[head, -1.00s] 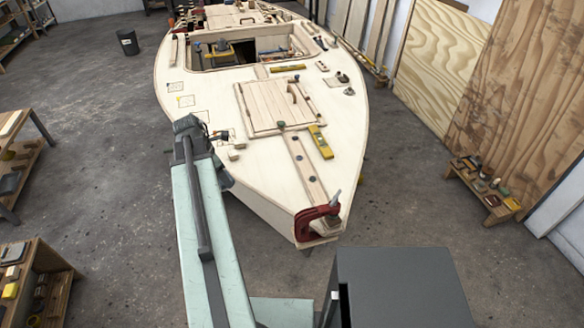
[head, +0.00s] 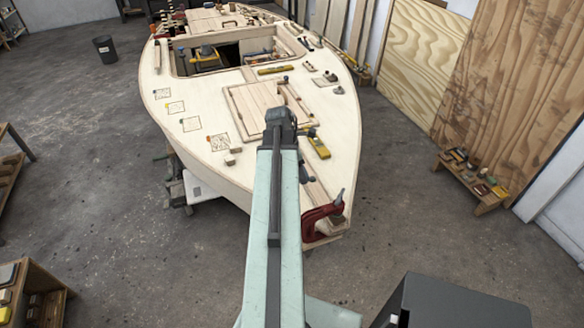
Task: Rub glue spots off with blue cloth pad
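Several pencil-like outlined squares with small coloured tabs lie along the left side of the pale plywood deck (head: 205,165). The nearest square (head: 218,142) has dark marks in it, and others lie farther back: one square (head: 190,124), another (head: 175,107) and the farthest (head: 162,93). Glue spots are too small to tell apart from the marks. My arm reaches up over the deck, and my gripper (head: 283,118) is at its dark end, right of the squares, in front of the hatch panel. Its fingers are hidden or too small to read. I cannot make out a blue cloth pad.
Small wood blocks (head: 230,160) lie beside the nearest square. A yellow level (head: 318,147) lies right of my gripper. A hatch panel (head: 255,100) and the cockpit opening lie behind. The left deck is mostly clear.

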